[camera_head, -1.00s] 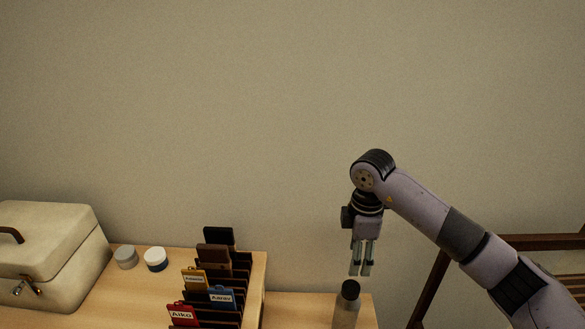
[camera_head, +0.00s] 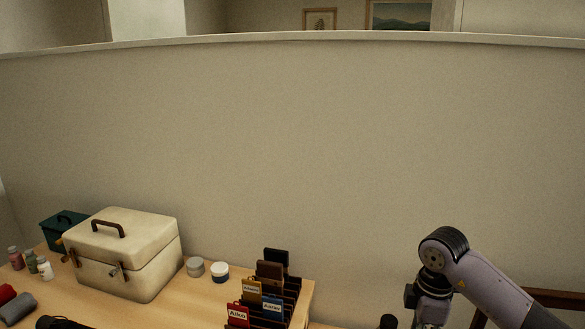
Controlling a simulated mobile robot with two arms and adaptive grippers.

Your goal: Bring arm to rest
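My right arm comes in from the lower right, bent at a dark joint with its wrist hanging down. My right gripper (camera_head: 431,318) is at the bottom edge of the head view; its fingertips are cut off, so I cannot tell whether it is open or shut. The dark cap of a bottle (camera_head: 388,322) shows just left of it at the bottom edge, apart from the wrist. My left gripper is not in view.
A cream case (camera_head: 130,255) stands on the wooden table (camera_head: 180,300), with a teal box (camera_head: 62,230) behind it. Two small jars (camera_head: 219,272) and a rack of labelled cards (camera_head: 270,300) stand to its right. A low wall (camera_head: 320,140) rises behind.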

